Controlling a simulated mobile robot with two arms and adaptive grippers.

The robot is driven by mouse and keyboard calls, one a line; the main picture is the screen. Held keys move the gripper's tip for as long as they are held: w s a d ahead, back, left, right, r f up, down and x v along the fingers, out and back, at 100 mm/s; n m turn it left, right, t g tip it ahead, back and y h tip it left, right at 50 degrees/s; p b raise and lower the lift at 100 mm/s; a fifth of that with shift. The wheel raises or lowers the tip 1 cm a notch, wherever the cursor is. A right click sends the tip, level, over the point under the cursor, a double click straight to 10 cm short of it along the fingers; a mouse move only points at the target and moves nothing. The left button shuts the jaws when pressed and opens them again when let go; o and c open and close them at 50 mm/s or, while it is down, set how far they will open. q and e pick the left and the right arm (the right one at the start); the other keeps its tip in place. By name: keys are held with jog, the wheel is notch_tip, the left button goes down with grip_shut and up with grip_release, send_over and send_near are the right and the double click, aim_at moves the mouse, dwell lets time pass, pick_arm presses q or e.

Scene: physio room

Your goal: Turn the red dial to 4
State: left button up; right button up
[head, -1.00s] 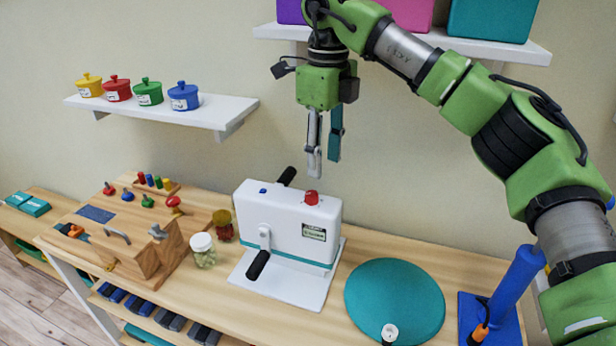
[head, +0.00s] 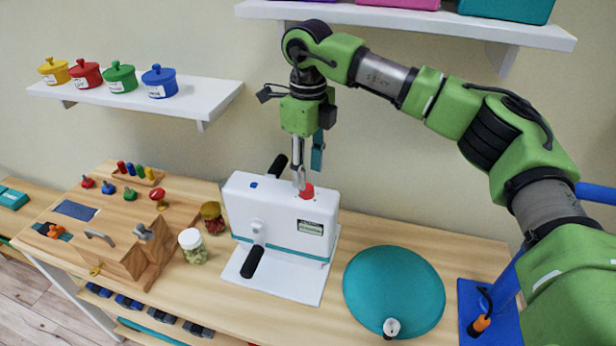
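The red dial (head: 307,191) sits on top of the white machine (head: 282,221), near its right end. My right gripper (head: 308,178) points straight down just above the dial, its two fingers apart. The nearer grey finger overlaps the dial's left side in the head view. The teal-backed finger is behind and to the right, its tip appearing higher. I cannot tell whether either finger touches the dial. The dial's markings are too small to read. My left gripper is not in view.
The machine has black crank handles (head: 252,262) front and back and a blue button (head: 254,185). Two jars (head: 193,247) and a wooden activity board (head: 130,265) stand left. A teal disc (head: 394,288) lies right. A wall shelf (head: 430,24) hangs above my arm.

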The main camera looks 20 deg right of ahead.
aim_at(308, 188)
notch_tip(308, 188, down, 3)
jog(key=shift+s+f+p, duration=0.1)
jog(key=shift+f+p, duration=0.05)
jog(key=shift+p, duration=0.25)
jog(key=shift+f, duration=0.35)
jog(key=c, duration=1.1)
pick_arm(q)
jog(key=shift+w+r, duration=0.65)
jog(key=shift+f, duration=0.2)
